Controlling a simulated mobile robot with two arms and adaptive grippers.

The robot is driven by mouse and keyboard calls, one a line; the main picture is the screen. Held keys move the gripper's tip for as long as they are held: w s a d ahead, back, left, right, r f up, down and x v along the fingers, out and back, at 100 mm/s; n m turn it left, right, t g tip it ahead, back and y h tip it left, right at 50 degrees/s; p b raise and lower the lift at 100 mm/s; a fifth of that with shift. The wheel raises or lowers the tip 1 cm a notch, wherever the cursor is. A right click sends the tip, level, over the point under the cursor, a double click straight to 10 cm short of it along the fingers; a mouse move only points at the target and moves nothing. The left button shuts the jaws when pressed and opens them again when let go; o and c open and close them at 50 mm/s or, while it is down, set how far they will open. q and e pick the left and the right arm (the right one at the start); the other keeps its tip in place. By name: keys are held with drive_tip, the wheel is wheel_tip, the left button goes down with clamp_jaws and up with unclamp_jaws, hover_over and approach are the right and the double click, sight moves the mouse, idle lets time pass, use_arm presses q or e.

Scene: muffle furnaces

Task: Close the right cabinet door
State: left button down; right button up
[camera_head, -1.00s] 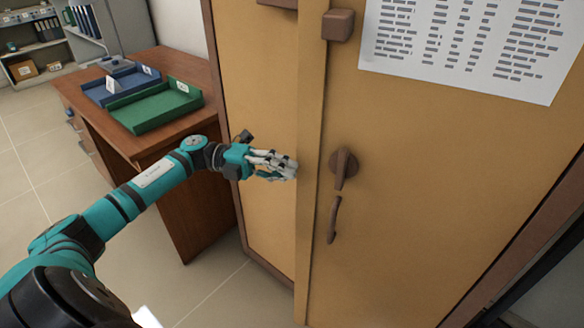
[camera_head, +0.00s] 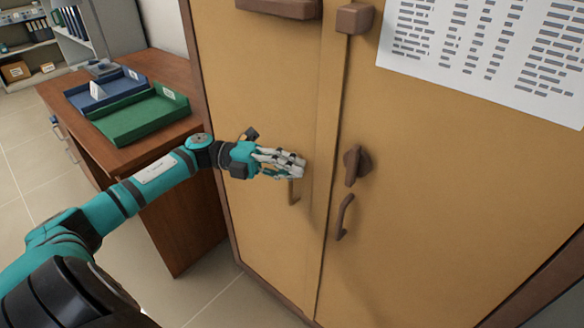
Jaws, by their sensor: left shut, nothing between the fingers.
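The right cabinet door (camera_head: 440,200) is a tan panel with a brown knob (camera_head: 356,166), a curved brown handle (camera_head: 344,218) below it and a printed sheet at its top. Its left edge lies close to the left cabinet door (camera_head: 262,90), almost flush; I cannot tell if it is fully shut. My left gripper (camera_head: 303,165) is shut and empty, in front of the left door just left of the seam. It partly covers the left door's handle (camera_head: 293,192). My right gripper is not in view.
A wooden desk (camera_head: 165,72) stands left of the cabinet, holding a green tray (camera_head: 140,118) and a blue tray (camera_head: 90,97). Shelves (camera_head: 40,45) with binders stand at the back left. Tiled floor shows between desk and cabinet.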

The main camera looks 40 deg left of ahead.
use_arm(q)
drive_tip(key=v, duration=1.2)
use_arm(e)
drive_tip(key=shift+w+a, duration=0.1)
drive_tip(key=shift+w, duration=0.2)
